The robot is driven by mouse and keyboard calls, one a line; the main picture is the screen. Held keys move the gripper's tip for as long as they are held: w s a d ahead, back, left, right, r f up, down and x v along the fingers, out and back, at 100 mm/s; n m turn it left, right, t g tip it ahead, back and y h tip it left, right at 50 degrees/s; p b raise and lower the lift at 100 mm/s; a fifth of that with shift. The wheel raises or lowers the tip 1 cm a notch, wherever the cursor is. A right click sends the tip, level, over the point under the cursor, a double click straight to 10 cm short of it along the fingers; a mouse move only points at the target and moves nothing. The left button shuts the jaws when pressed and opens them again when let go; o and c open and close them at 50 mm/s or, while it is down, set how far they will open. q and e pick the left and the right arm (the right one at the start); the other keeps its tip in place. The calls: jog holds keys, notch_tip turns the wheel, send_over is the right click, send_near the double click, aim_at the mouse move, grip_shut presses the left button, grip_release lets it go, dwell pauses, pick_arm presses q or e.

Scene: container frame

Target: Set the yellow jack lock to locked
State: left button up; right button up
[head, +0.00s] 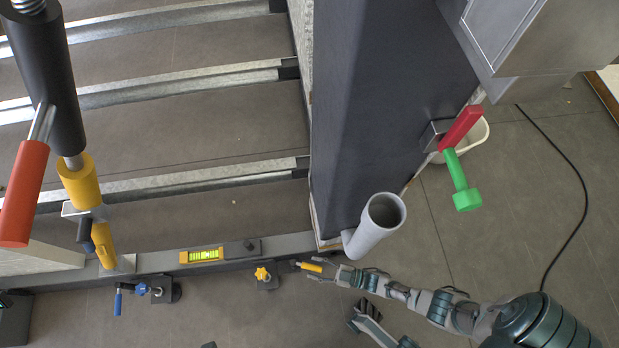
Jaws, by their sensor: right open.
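A small yellow handle (311,267) lies along the front edge of the container frame, just left of my right gripper. A yellow star knob (262,274) on a dark block sits left of it. I take these as parts of the yellow jack lock; whether it is locked cannot be told. My right gripper (321,269) is open, its fingertips at the handle's right end, one on the far side and one on the near side. Contact cannot be made out.
A blue handle (118,301) and blue knob (142,289) sit farther left. A yellow level (202,255) lies on the front beam. A grey pipe (373,225) stands close behind my right gripper. A green-handled lever (461,180) is at right. Floor at lower left is mostly clear.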

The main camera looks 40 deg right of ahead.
jog(key=shift+x, duration=1.05)
jog(key=shift+s, duration=0.1)
grip_shut()
